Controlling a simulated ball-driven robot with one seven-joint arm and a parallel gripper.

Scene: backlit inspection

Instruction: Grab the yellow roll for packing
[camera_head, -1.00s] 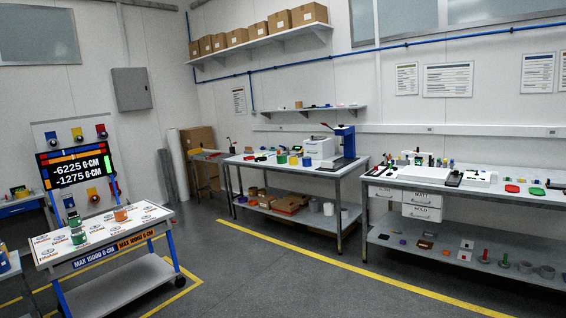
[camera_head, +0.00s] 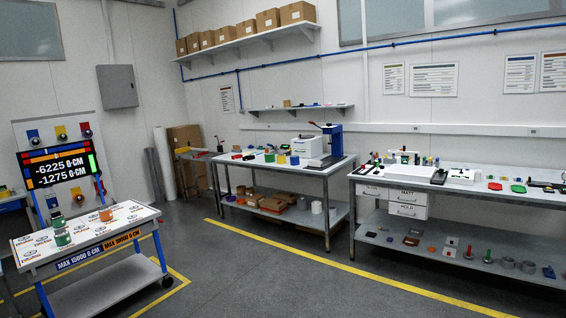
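Several small coloured pieces stand on the middle workbench (camera_head: 315,170), left of the white machine. A small yellow piece (camera_head: 294,160) is among them, next to a green one (camera_head: 281,158). They are too small at this distance to tell whether one is a yellow roll. My gripper is not in view.
A cart (camera_head: 104,247) at left holds green and orange cylinders under a display reading -6225 and -1275 G·CM. A white machine (camera_head: 305,146) and blue press stand on the middle bench. Another bench (camera_head: 465,186) is at right. The grey floor (camera_head: 255,275) between is clear, with yellow lines.

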